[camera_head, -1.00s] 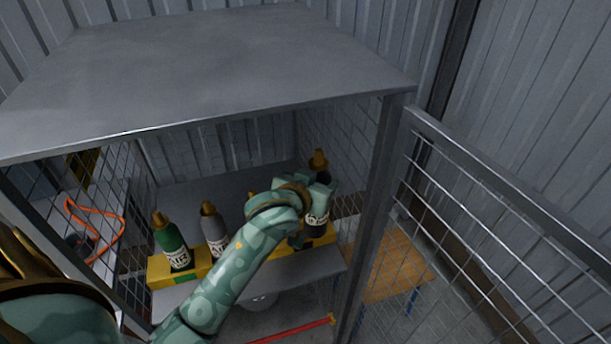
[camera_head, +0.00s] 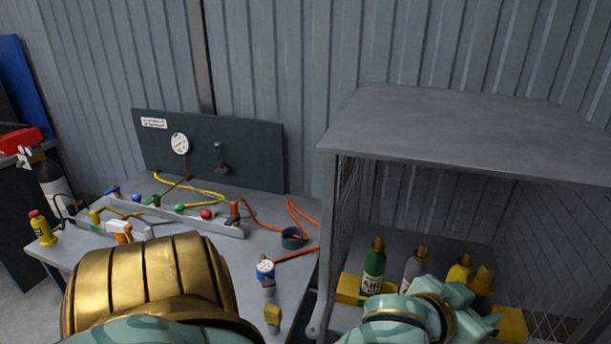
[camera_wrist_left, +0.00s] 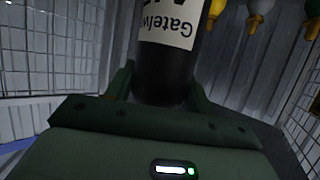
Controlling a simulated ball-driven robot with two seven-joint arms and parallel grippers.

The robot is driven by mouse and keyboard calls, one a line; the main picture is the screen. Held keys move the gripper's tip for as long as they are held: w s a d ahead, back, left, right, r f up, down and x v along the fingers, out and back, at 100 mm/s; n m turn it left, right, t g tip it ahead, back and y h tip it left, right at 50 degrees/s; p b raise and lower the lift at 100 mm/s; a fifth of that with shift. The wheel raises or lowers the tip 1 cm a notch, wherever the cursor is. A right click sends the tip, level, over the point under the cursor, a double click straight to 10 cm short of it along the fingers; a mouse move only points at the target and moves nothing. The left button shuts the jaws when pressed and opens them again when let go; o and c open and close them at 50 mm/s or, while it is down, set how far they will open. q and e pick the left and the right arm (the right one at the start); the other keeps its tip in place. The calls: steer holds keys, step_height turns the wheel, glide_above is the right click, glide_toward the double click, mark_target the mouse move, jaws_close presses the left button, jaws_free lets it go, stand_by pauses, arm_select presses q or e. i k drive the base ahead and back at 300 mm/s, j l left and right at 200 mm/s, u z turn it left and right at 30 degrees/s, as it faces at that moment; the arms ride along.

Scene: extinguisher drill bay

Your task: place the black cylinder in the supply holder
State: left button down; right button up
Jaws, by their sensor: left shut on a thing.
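The black cylinder (camera_head: 483,277) has a gold cap and stands inside the mesh cage, at the right end of a row of bottles in the head view. My left gripper (camera_head: 480,315) is shut on it; my own arm hides most of its body. In the left wrist view the black cylinder (camera_wrist_left: 165,85), with a white label, sits upright between the fingers. A dark round cup-like holder (camera_head: 293,238) stands on the grey bench by an orange hose; it looks empty. I cannot be sure that it is the supply holder. My right gripper is not in view.
The cage's grey roof (camera_head: 470,135) overhangs the bottles. A green bottle (camera_head: 374,268), a grey one (camera_head: 414,265) and a yellow one (camera_head: 459,270) stand beside the cylinder.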

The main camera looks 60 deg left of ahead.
mark_target(292, 242)
steer(key=i+j+u, duration=0.1)
steer(key=u, duration=0.35)
steer(key=i+j+u, duration=0.1)
steer(key=u, duration=0.3)
steer(key=i+j+u, duration=0.1)
steer(key=u, duration=0.35)
steer(key=i+l, duration=0.1)
steer(key=i, duration=0.25)
steer(key=i+l, duration=0.15)
steer(key=i, duration=0.2)
